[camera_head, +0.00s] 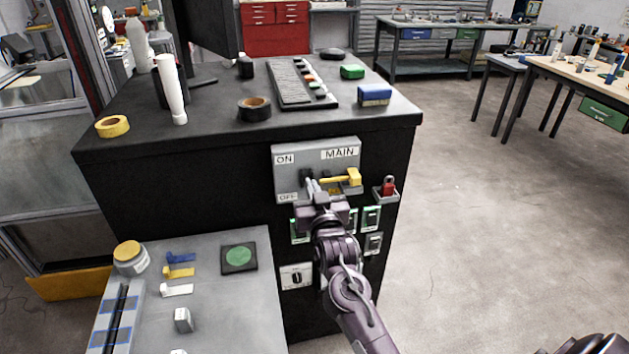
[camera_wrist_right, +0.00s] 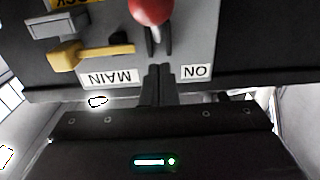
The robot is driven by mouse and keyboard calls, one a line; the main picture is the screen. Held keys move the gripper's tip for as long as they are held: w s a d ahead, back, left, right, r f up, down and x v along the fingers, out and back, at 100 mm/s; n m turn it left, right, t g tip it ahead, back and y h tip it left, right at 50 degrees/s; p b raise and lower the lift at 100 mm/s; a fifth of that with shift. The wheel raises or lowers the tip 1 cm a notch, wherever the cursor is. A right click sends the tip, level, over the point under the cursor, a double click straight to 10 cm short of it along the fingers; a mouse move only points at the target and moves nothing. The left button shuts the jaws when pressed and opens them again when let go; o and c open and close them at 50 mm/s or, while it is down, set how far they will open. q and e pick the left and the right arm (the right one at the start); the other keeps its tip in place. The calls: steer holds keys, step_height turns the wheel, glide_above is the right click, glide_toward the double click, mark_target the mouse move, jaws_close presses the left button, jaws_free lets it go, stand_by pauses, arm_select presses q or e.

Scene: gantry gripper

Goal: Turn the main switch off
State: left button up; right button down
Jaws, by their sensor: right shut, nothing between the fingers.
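The grey main switch panel (camera_head: 318,152) is on the front of the black cabinet, with ON above OFF at its left and MAIN at upper right. It also shows upside down in the wrist view (camera_wrist_right: 215,35). There, a red ball knob (camera_wrist_right: 151,10) on a dark forked lever (camera_wrist_right: 160,42) sits at the top edge, partly cut off. In the head view my gripper hides the knob. My right gripper (camera_head: 312,186) is shut and empty in front of the panel. In the wrist view its fingertips (camera_wrist_right: 158,68) lie between the labels, apart from the knob. My left gripper is out of view.
A yellow handle (camera_head: 342,180) sticks out just right of my right gripper. A red padlock (camera_head: 388,186) sits in a small holder at the cabinet's right edge. Small switches (camera_head: 371,218) lie below. A grey side table (camera_head: 225,310) stands at lower left. Floor at right is clear.

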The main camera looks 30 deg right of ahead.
steer(key=r+p+v, duration=0.1)
steer(key=p+v, duration=0.3)
steer(key=v, duration=0.5)
steer(key=shift+r, duration=0.15)
stand_by(0.6)
